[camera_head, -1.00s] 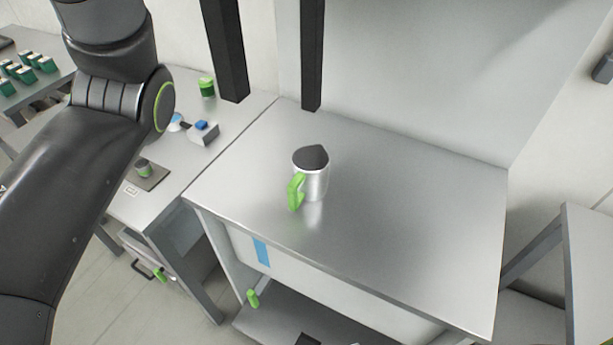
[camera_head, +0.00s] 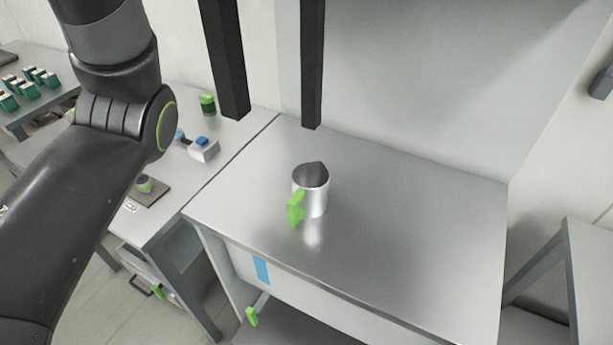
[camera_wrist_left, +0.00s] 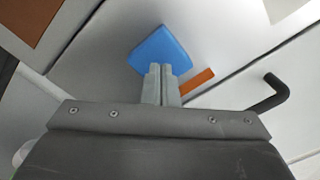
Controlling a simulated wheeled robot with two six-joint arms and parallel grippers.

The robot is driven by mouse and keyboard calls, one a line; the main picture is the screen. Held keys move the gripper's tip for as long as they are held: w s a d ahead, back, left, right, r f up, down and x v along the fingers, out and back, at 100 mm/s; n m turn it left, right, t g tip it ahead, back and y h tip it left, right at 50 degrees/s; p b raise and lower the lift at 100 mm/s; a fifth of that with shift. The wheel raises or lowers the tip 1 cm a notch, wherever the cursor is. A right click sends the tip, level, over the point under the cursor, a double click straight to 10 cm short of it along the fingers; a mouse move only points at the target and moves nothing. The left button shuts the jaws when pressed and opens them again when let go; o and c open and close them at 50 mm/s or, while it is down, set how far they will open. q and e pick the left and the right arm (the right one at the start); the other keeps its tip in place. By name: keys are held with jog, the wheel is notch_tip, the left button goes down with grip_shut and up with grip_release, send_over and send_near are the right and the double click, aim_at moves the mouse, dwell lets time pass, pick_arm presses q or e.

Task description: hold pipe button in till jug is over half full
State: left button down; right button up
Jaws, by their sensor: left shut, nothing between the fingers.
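The jug (camera_head: 317,196) is a silver metal cup with a spout and a green handle (camera_head: 296,209). It stands upright on the metal bench (camera_head: 400,230), apart from any gripper. Its inside looks grey and I cannot tell a fill level. My left arm crosses the left of the head view, its gripper out of that frame. In the left wrist view my left gripper (camera_wrist_left: 161,72) is shut and empty. Its tips overlap a blue block (camera_wrist_left: 163,48); I cannot tell if they touch it, or if it is the pipe button. My right gripper is not in view.
Two dark square bars (camera_head: 312,70) come down behind the jug. A grey box with a blue top (camera_head: 204,148) and a green jar (camera_head: 207,103) stand on the left table. The bench around the jug is clear. A dark bent handle (camera_wrist_left: 268,94) shows in the wrist view.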

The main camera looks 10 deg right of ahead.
pick_arm(q)
jog(key=shift+w+d, duration=0.4)
jog(key=shift+w, duration=0.15)
jog(key=shift+w+d, duration=0.4)
jog(key=shift+w, duration=0.2)
dwell(6.8)
